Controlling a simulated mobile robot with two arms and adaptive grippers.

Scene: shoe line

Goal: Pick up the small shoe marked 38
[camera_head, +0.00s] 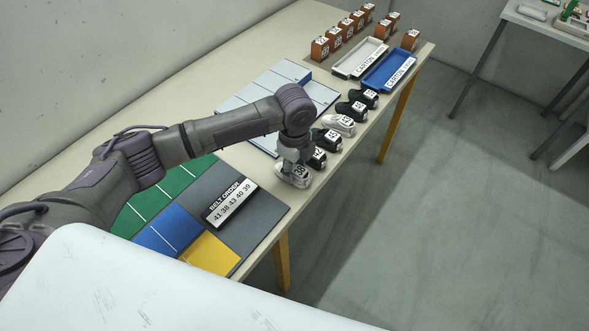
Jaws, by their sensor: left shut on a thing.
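The small shoe marked 38 (293,177) is light grey or white, with a label on top, at the near end of a row of shoes by the table's right edge. My left gripper (292,158) points down from above and is shut on this shoe. The fingertips are small and partly hidden by the wrist. I cannot tell whether the shoe still touches the table. My right gripper is not in view.
Dark shoes (327,139) and another white shoe (339,124) continue the row close behind. A belt order sign (230,203) reads 41 38 43 40 39. Coloured mats (210,254) lie near. White (360,58) and blue (389,70) carton trays and brown blocks (320,49) stand at the far end.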

